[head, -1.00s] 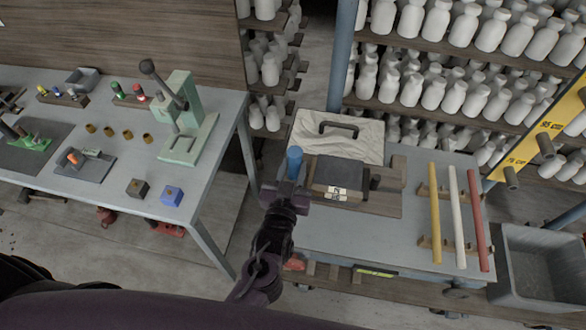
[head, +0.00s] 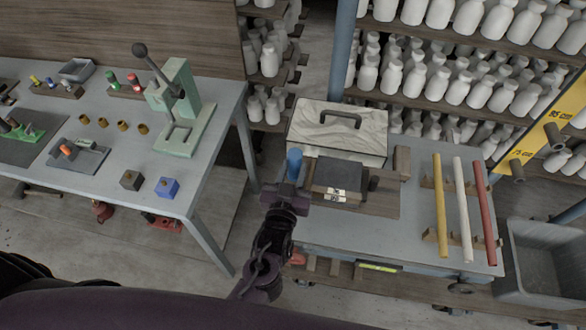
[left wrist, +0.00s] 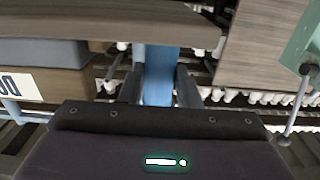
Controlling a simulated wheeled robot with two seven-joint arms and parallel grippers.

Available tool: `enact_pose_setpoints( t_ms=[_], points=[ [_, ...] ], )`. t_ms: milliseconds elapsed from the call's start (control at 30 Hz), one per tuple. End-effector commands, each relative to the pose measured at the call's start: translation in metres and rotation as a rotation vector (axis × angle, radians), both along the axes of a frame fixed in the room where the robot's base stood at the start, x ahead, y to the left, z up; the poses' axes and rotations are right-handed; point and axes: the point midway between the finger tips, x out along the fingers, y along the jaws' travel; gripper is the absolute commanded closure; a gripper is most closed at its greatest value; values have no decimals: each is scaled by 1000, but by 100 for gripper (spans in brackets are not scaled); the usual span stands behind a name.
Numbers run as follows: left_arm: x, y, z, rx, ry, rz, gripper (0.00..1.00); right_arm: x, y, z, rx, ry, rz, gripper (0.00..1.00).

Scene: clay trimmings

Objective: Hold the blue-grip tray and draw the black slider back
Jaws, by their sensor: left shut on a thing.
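The blue grip (head: 294,158) stands upright at the left end of the wooden tray (head: 385,205) on the right-hand bench. My left gripper (head: 285,193) is shut on the blue grip; in the left wrist view the grip (left wrist: 158,75) sits between both fingers (left wrist: 158,92). A dark grey-topped block (head: 338,174) with a white label lies on the tray, just right of the grip. A small black part (head: 373,183), which looks like the slider, is at the block's right side. My right gripper is not in view.
A plaster-topped box (head: 340,128) with a black handle stands behind the tray. Yellow, white and red rods (head: 459,207) lie on a rack to the right. A grey bin (head: 540,260) is beyond. The left bench (head: 100,170) holds a green press (head: 180,110).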

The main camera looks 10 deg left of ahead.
Motion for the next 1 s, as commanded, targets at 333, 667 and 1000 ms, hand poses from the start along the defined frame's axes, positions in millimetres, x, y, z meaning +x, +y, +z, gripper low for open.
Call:
enact_pose_setpoints(
  t_ms=[333,667,1000],
  points=[
    [1,0,-18,-4,-7,0,100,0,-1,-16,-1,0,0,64],
    [1,0,-36,-5,-8,0,100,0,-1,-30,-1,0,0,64],
    [1,0,-55,-5,-7,0,100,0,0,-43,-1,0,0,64]
  ],
)
